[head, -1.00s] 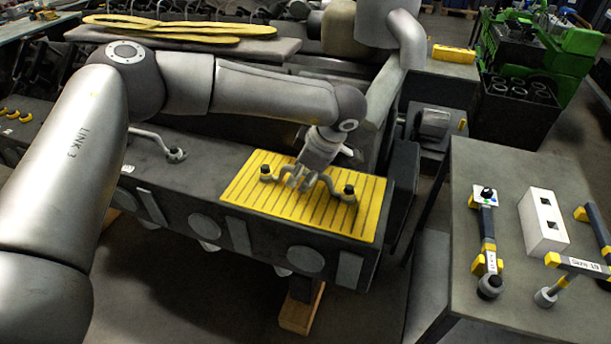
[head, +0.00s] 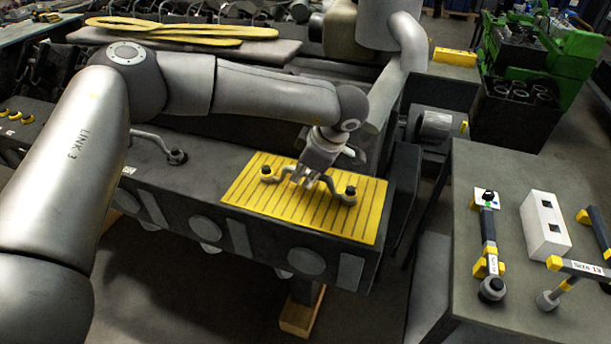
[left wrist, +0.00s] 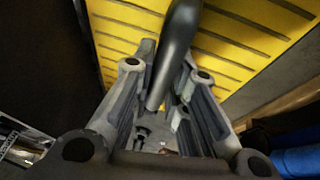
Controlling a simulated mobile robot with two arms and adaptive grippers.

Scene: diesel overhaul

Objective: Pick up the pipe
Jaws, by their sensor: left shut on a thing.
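The pipe (head: 334,187) is a short, bent grey tube with a dark fitting at each end, over the ribbed yellow mat (head: 250,203) on the engine's side. My left gripper (head: 306,181) reaches down from above and is shut on the pipe near its middle, hiding that part. In the left wrist view the dark pipe (left wrist: 175,50) runs between the two fingers (left wrist: 160,95) with the yellow mat behind. Whether the pipe touches the mat or hangs just above it, I cannot tell. My right gripper is not in view.
Another grey pipe (head: 152,145) lies on the engine block to the left. At right a grey table (head: 468,165) holds a white box (head: 544,226) and tools with yellow parts. A gap of floor separates engine and table. Yellow gaskets (head: 190,30) lie at the back.

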